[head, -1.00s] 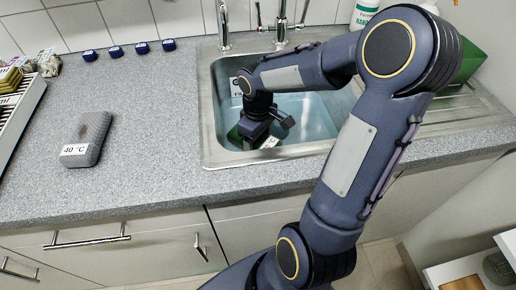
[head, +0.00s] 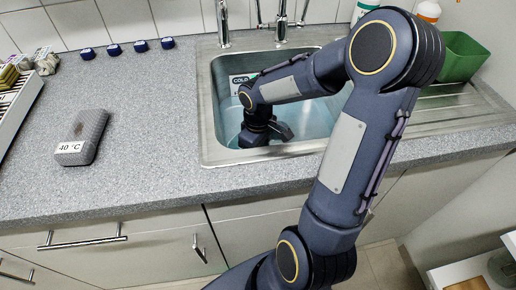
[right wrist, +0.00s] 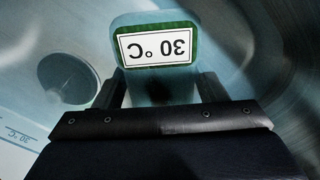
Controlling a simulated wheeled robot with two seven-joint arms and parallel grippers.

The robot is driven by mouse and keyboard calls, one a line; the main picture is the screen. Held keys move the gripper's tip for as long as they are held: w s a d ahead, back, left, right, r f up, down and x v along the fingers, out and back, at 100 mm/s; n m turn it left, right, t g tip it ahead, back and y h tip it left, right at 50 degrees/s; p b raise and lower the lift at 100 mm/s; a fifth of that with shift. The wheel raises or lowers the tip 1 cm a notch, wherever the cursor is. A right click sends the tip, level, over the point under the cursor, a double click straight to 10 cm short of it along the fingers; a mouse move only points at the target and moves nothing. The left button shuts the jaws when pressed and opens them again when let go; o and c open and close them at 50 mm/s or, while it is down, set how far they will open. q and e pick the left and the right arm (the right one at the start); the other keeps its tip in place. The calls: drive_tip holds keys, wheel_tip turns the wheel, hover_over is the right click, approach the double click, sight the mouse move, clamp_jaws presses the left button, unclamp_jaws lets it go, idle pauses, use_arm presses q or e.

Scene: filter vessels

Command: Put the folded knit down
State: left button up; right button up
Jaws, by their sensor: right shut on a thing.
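The folded knit (right wrist: 155,20) is green with a white label reading 30 °C (right wrist: 158,47), which appears upside down in the right wrist view. My right gripper (right wrist: 160,92) is shut on it, with one finger on each side. In the head view my right gripper (head: 265,135) is low inside the steel sink (head: 206,130), near its front left corner. The knit is hidden there behind my arm. I cannot tell whether it touches the sink bottom. My left gripper is not in view.
A label reading COLD (head: 240,82) is in the sink, which looks filled with bluish water. A grey block labelled 40 °C (head: 88,132) lies on the counter (head: 140,170). A green container (head: 462,62) stands on the drainboard. A drain opening (right wrist: 75,80) shows beside the knit.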

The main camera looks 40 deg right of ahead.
drive_tip(key=o, duration=1)
drive_tip(key=shift+r, duration=0.15)
drive_tip(key=shift+r+p, duration=0.4)
wheel_tip(320, 180, up, 12)
drive_tip(key=shift+r+p, duration=0.1)
drive_tip(key=shift+p, duration=1.15)
